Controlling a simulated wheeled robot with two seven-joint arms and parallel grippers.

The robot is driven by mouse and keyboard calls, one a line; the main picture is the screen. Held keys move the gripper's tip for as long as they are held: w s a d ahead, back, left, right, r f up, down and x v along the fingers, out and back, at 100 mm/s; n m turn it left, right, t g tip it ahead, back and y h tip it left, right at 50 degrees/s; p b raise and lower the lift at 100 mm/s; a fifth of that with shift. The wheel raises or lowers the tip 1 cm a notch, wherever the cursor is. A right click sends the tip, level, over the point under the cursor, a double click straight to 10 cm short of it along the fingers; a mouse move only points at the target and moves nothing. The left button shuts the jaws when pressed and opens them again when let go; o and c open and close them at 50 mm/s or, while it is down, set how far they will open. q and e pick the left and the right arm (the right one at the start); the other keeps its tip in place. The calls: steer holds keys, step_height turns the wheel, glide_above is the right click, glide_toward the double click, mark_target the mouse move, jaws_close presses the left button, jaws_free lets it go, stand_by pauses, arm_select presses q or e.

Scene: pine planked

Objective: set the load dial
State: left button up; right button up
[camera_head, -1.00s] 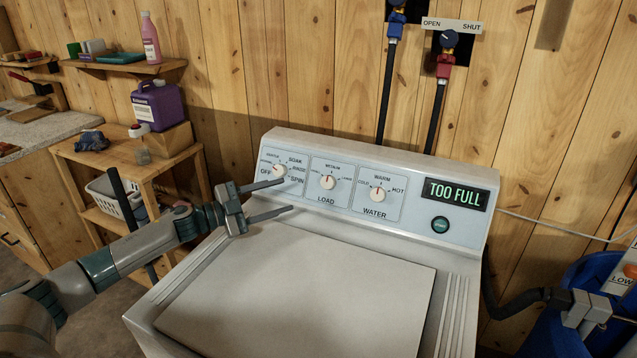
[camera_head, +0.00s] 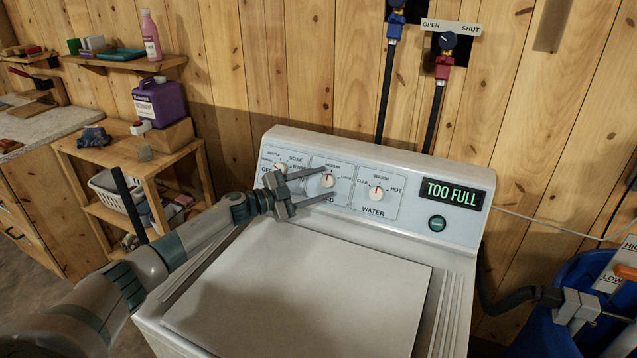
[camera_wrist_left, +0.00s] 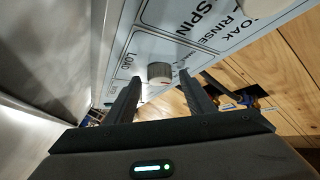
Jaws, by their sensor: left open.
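The load dial (camera_head: 328,180) is a small round pale knob in the middle square of the washer's panel (camera_head: 283,143). Its red mark points roughly up, toward the medium label. My left gripper (camera_head: 329,183) reaches in from the left, open, with one finger above the dial and one below. In the left wrist view the dial (camera_wrist_left: 159,72) shows between the two fingertips (camera_wrist_left: 160,85), with gaps on both sides. Whether the fingers touch the panel is unclear. The gripper hides part of the LOAD label.
The cycle dial (camera_head: 281,168) is left of the load dial, close to my gripper; the water dial (camera_head: 376,193) is right. The washer lid (camera_head: 300,290) is shut and clear.

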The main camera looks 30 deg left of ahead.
arm_select(q)
steer(key=shift+c, duration=0.7)
steer(key=c, duration=0.9)
steer(key=shift+r+m, duration=0.1)
steer(key=shift+m, duration=0.2)
steer(key=shift+w+a+r+m+g+p, duration=0.1)
steer(key=shift+r+m+g+p, duration=0.05)
steer(key=shift+m+g+p, duration=0.45)
steer(key=shift+w+a+r+m+g+p, duration=0.1)
steer(key=shift+r+m+g+p, duration=0.05)
steer(key=shift+m+g+p, duration=0.4)
steer(key=m+g+p, duration=0.2)
steer(key=m+p, duration=0.1)
steer(key=shift+w+r+g, duration=0.1)
steer(key=shift+r+g, duration=0.25)
steer(key=m+g+p, duration=0.1)
steer(key=m+p, duration=0.1)
steer(key=m+g+y+p, duration=0.1)
steer(key=m+p, duration=0.1)
steer(key=shift+w+d+r+g+y, duration=0.2)
steer(key=shift+g+y, duration=0.1)
steer(key=shift+g, duration=0.1)
steer(key=shift+f+m+g+y+p, duration=0.1)
steer(key=shift+m+g+y+p, duration=0.2)
steer(key=shift+m+y, duration=0.15)
steer(key=shift+s+f, duration=0.1)
